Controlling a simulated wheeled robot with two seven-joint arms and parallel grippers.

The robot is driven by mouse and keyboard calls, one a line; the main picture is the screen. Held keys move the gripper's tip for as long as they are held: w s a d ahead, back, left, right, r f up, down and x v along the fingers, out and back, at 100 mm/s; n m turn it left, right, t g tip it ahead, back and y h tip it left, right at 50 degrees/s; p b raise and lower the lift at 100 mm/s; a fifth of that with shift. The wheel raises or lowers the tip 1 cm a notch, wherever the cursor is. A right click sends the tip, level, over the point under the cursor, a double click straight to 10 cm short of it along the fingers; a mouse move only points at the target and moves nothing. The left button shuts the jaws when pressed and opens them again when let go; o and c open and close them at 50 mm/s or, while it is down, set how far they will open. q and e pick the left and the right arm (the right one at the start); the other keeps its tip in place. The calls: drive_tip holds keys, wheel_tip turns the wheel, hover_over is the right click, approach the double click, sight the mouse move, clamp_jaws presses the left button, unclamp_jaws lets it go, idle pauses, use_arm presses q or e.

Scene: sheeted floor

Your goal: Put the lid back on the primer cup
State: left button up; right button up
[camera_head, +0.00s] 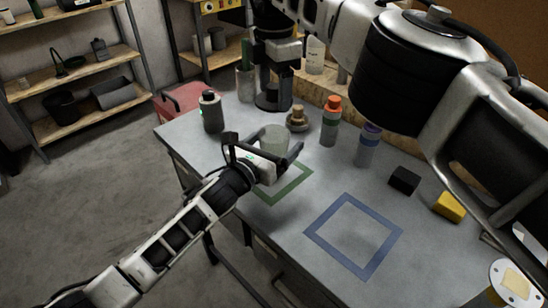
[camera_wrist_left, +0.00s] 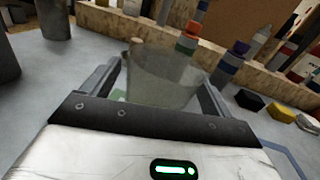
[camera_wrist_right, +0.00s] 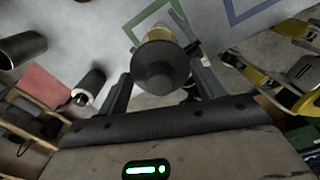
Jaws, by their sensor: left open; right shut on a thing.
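The grey, see-through cup (camera_head: 274,139) stands upright on the table near the back of the green square outline (camera_head: 291,188). My left gripper (camera_head: 284,156) is open, with a finger on either side of the cup. The left wrist view shows the cup (camera_wrist_left: 162,80) between the spread fingers. My right gripper (camera_head: 272,76) is behind the cup, pointing down. It is shut on a dark round piece that looks like the lid (camera_wrist_right: 160,68).
A small brass piece with a knob (camera_head: 297,121) is just behind the cup. A dark bottle (camera_head: 210,112) stands left; orange-capped (camera_head: 331,122) and purple-capped (camera_head: 368,146) bottles stand right. Black (camera_head: 404,180) and yellow (camera_head: 449,207) blocks lie farther right. The blue square (camera_head: 317,238) is empty.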

use_arm(q)
drive_tip(key=c, duration=1.5)
use_arm(e)
drive_tip(key=shift+f, duration=2.5)
drive_tip(key=shift+f, duration=0.1)
drive_tip(key=shift+f, duration=0.8)
drive_tip(key=shift+f, duration=0.65)
drive_tip(key=o, duration=1)
drive_tip(key=shift+r, duration=0.15)
